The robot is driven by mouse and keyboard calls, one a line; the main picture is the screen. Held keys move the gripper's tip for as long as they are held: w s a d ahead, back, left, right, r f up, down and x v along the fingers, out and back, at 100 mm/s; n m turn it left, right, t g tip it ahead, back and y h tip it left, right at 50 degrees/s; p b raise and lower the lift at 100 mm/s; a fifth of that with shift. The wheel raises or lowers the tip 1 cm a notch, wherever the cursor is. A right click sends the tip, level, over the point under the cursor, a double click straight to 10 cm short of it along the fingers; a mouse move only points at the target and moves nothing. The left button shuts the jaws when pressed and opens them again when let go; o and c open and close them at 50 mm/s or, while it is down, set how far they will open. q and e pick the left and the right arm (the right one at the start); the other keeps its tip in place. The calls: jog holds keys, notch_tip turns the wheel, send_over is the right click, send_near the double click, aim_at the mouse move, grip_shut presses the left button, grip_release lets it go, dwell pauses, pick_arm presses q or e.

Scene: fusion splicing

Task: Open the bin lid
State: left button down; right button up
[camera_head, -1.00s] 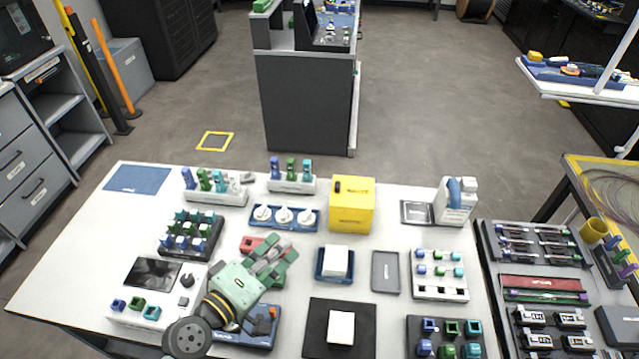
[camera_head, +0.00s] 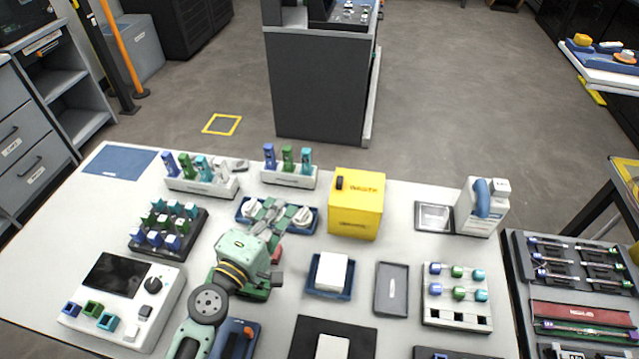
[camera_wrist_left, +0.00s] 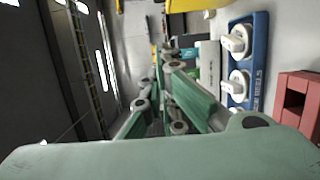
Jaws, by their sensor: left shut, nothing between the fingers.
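The yellow bin (camera_head: 357,205) stands upright near the back of the white table, with dark lettering on its front and a small black piece (camera_head: 339,183) on its upper left. Its top looks closed. My left gripper (camera_head: 279,214) is left of the bin, over the blue tray with white round pieces, apart from the bin. Its green fingers are shut with nothing between them. In the left wrist view the left gripper (camera_wrist_left: 166,60) fills the middle, and a yellow surface, perhaps the bin, shows at the top edge. My right gripper is not in view.
The blue tray (camera_head: 243,217) is partly under my left fingers. A white block in a blue holder (camera_head: 330,273) is in front of the bin.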

pick_arm(q)
jog(key=w+d+p, duration=0.2)
jog(key=w+d, duration=0.6)
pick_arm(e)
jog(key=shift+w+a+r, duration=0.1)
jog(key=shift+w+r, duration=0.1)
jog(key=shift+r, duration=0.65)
pick_arm(q)
jog(key=shift+d, duration=0.1)
